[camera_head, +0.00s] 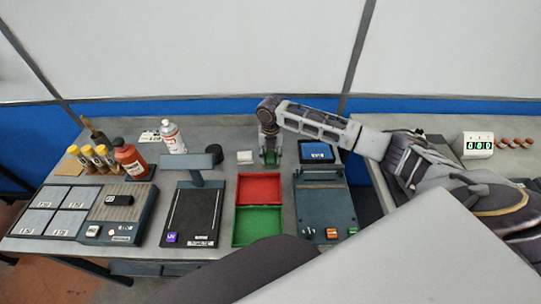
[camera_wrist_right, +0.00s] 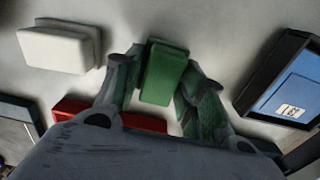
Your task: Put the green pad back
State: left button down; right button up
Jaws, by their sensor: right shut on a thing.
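My right gripper (camera_head: 270,157) points down over the back of the bench, behind the red tray (camera_head: 259,177). It is shut on the green pad (camera_wrist_right: 165,73), which sits between the two fingertips in the right wrist view. In the head view only a bit of green shows at the fingertips, and I cannot tell whether the pad touches the bench. A white pad (camera_head: 245,157) lies just left of the gripper and also shows in the right wrist view (camera_wrist_right: 55,49). The green tray (camera_head: 258,242) is in front of the red one. My left gripper is not in view.
A dark-framed box with a blue face (camera_head: 317,150) stands close right of the gripper. A dark device (camera_head: 325,205) is right of the trays. A black UV stand (camera_head: 192,215) is left of them. Bottles (camera_head: 172,136) stand at the back left.

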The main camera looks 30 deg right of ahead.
aim_at(270, 155)
jog(key=o, duration=1)
notch_tip(270, 155, up, 12)
jog(key=shift+r, duration=0.1)
dwell(0.6)
